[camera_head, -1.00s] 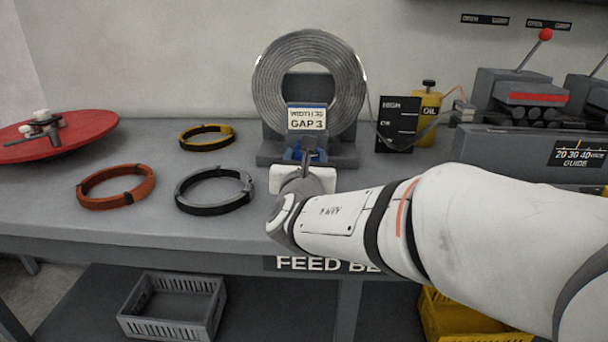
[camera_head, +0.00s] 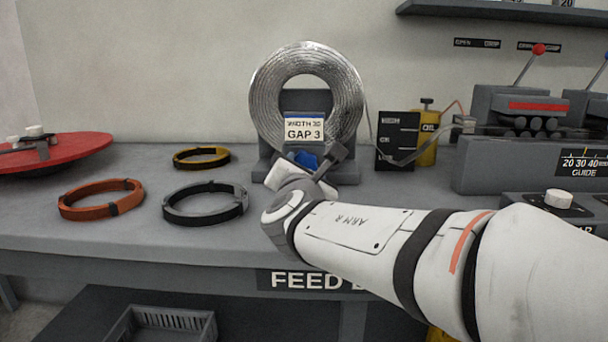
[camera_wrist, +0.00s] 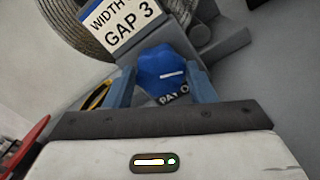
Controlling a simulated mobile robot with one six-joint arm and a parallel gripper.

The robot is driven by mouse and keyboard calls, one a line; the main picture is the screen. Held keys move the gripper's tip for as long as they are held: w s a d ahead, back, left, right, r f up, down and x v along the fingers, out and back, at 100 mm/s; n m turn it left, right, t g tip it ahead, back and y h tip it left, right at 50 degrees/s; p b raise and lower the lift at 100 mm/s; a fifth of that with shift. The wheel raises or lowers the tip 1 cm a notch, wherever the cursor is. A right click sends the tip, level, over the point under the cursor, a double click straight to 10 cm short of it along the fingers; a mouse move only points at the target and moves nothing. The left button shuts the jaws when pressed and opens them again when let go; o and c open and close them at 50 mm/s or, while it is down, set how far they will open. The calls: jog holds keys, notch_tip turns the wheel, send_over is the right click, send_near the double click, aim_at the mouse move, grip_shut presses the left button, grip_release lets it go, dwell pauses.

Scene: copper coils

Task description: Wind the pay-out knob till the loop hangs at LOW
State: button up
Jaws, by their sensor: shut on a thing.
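The blue pay-out knob (camera_head: 306,160) sits low on the front of the coil stand, partly hidden by my gripper (camera_head: 312,168). In the wrist view the knob (camera_wrist: 165,72), with a white mark, lies between the fingers of my gripper (camera_wrist: 162,84), which is shut on it. A "PAY O..." label shows below it, partly covered. The silver coil (camera_head: 265,85) stands upright above. Its strip loop (camera_head: 430,140) sags across the black gauge board (camera_head: 397,130), with its lowest part near the bottom mark. The gauge lettering is too small to read surely.
A "WIDTH 30 GAP 3" card (camera_head: 304,129) is just above the knob. Orange (camera_head: 75,208), grey-black (camera_head: 185,213) and yellow (camera_head: 200,163) rings lie left on the bench. A yellow oil can (camera_head: 428,138) and the guide machine (camera_head: 500,165) stand right.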

jog(key=o, duration=1)
jog(key=s+p, duration=0.1)
jog(key=s, duration=0.2)
jog(key=s+p, duration=0.1)
jog(key=s, duration=0.3)
jog(key=shift+a+r, duration=0.1)
jog(key=shift+a, duration=0.1)
jog(key=shift+s, duration=0.4)
